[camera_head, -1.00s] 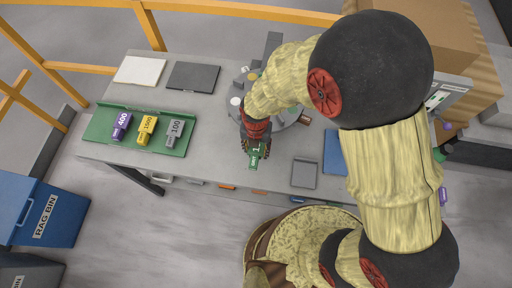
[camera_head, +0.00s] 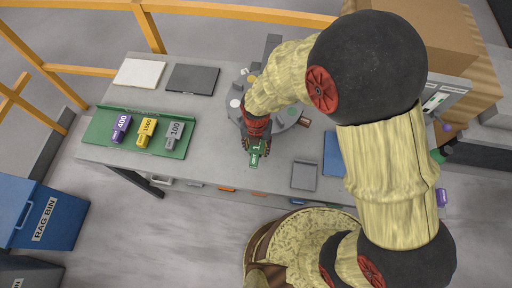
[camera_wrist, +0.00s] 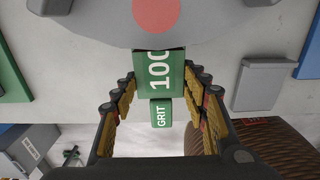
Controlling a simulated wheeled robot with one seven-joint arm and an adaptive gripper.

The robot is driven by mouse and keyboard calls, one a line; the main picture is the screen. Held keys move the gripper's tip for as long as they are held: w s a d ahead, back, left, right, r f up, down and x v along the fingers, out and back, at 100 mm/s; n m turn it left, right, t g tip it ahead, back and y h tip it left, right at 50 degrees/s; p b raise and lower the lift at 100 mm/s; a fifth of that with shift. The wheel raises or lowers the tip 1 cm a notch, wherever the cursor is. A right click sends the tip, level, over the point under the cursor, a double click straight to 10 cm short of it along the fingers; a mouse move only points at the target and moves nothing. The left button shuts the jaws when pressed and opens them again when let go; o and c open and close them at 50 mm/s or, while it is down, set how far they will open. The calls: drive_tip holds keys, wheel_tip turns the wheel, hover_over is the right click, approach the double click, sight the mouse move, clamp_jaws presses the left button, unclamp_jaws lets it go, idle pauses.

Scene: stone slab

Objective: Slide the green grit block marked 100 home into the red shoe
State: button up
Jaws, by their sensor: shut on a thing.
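The green grit block marked 100 (camera_head: 256,150) is in my gripper (camera_head: 256,143), near the front edge of the grey stone slab. In the wrist view the block (camera_wrist: 159,75) shows "100" on its wide part and "GRIT" on its narrower part. My gripper (camera_wrist: 160,118) is shut on it, with its yellow-padded fingers on both sides. The block's far end meets the edge of a grey round plate in that picture; whether they touch cannot be told. A flat red disc (camera_wrist: 156,12) shows on that plate. I cannot make out a red shoe for certain.
A green tray (camera_head: 100,137) at left holds purple, yellow and grey blocks. The grey round plate (camera_head: 287,118) with coloured discs lies partly behind my arm. A small grey tray (camera_head: 304,175) and a blue panel (camera_head: 334,153) lie to the right. Bare slab lies left of my gripper.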

drive_tip(key=shift+w, duration=1.35)
idle(0.7)
drive_tip(key=shift+s+r, duration=0.1)
drive_tip(key=shift+s+r+p, duration=0.1)
drive_tip(key=shift+s+p, duration=0.25)
drive_tip(key=shift+s, duration=1.55)
drive_tip(key=shift+f, duration=0.2)
idle(0.3)
drive_tip(key=shift+w, duration=1.95)
idle(1.5)
